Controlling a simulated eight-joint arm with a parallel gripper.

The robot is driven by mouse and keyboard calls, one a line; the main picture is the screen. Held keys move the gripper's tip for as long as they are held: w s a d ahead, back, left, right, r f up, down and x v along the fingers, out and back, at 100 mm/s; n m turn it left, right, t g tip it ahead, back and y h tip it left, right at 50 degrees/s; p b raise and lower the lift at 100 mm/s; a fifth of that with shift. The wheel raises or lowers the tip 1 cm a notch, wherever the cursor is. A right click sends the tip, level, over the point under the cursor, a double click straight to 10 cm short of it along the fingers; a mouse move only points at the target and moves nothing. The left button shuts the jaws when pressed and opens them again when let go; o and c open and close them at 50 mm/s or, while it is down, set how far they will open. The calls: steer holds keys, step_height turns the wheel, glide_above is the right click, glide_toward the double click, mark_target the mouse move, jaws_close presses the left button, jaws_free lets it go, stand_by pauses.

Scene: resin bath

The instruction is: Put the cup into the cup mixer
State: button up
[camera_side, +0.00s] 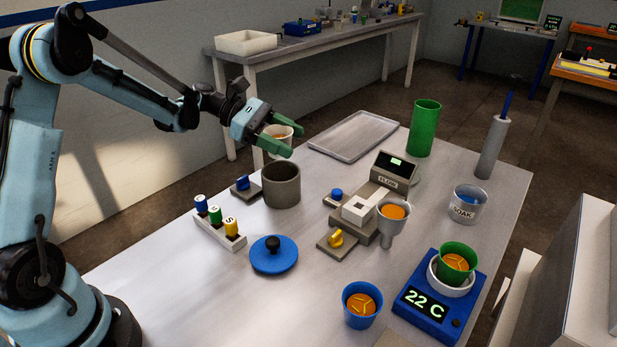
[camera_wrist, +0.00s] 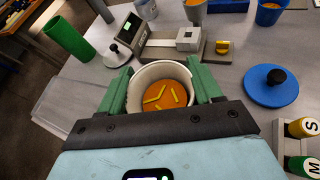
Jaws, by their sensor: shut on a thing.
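My gripper (camera_side: 281,139) has green fingers shut on a white cup (camera_side: 271,145). The cup is upright and holds orange resin with yellow sticks in it. It also shows in the wrist view (camera_wrist: 141,77), between the fingers of my gripper (camera_wrist: 159,88). The cup is in the air, above and a little behind the open grey cylindrical pot (camera_side: 281,187), which looks like the cup mixer. A block with a blue knob (camera_side: 243,184) stands at the pot's left. A blue lid with a black knob (camera_side: 274,257) lies in front of the pot. The pot is hidden in the wrist view.
A rack of colored vials (camera_side: 220,228) stands front left.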

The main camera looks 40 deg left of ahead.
steer(key=shift+f, duration=2.65)
steer(key=o, duration=1.1)
steer(key=v, duration=1.2)
steer(key=shift+d, duration=0.1)
